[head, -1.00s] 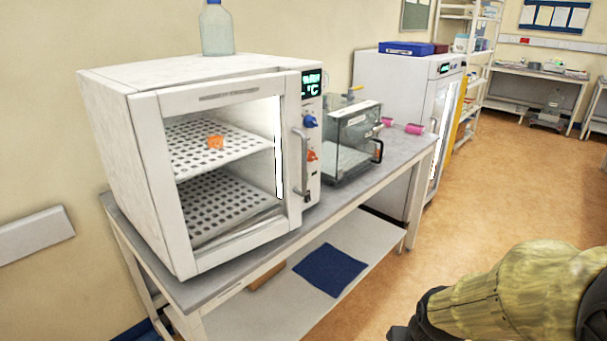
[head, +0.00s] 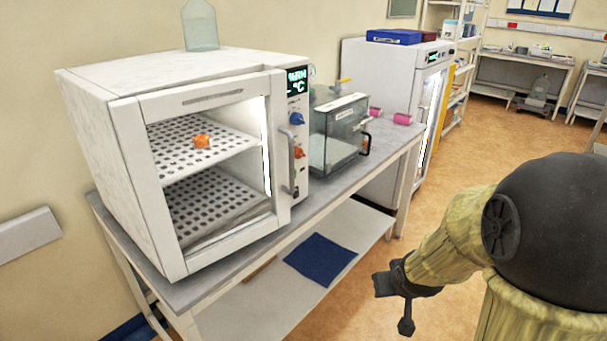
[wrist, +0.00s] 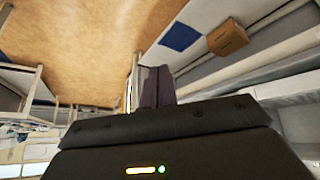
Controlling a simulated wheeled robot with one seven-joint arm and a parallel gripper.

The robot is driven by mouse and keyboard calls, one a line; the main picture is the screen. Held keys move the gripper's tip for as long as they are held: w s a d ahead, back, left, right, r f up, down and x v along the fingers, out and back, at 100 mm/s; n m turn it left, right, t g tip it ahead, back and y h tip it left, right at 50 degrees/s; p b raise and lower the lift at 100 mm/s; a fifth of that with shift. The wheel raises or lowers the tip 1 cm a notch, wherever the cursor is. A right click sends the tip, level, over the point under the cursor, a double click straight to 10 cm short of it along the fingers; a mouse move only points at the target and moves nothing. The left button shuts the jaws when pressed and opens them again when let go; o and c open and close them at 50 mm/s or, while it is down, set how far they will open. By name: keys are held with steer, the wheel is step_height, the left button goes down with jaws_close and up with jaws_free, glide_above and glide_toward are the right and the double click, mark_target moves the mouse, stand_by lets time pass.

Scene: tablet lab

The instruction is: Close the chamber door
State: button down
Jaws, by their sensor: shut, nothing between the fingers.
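The chamber is a white box oven (head: 85,150) on a grey bench at the left. Its door (head: 195,98) has a large window and a vertical grey handle (head: 291,162) on the right side. The door lies against or very near the front; I cannot tell whether it is fully flush. Through the window show two perforated shelves and an orange item (head: 202,141) on the upper one. My gripper (head: 380,284) is shut and empty, over the floor to the right of the bench, well apart from the door. Its fingers (wrist: 156,86) are together in the wrist view.
A clear bottle (head: 200,25) stands on the chamber. A glass box (head: 336,130) and pink items (head: 402,118) sit to its right on the bench (head: 345,165). A white cabinet (head: 385,80) stands beyond. A blue mat (head: 320,260) lies on the lower shelf. The floor at right is open.

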steer(key=w+a+r+n+t+y+p, duration=0.2)
steer(key=w+r+t+p, duration=0.15)
steer(key=w, duration=0.35)
steer(key=w+a+r+n+t+y+p, duration=0.2)
steer(key=w+r+y+p, duration=0.15)
steer(key=w, duration=0.45)
steer(key=s+a+r+n+g+y+p, duration=0.1)
steer(key=a+r+n+y+p, duration=0.4)
steer(key=y, duration=0.4)
steer(key=shift+a+n, duration=0.3)
steer(key=shift+a, duration=0.25)
steer(key=shift+g+y, duration=0.25)
steer(key=shift+w, duration=0.1)
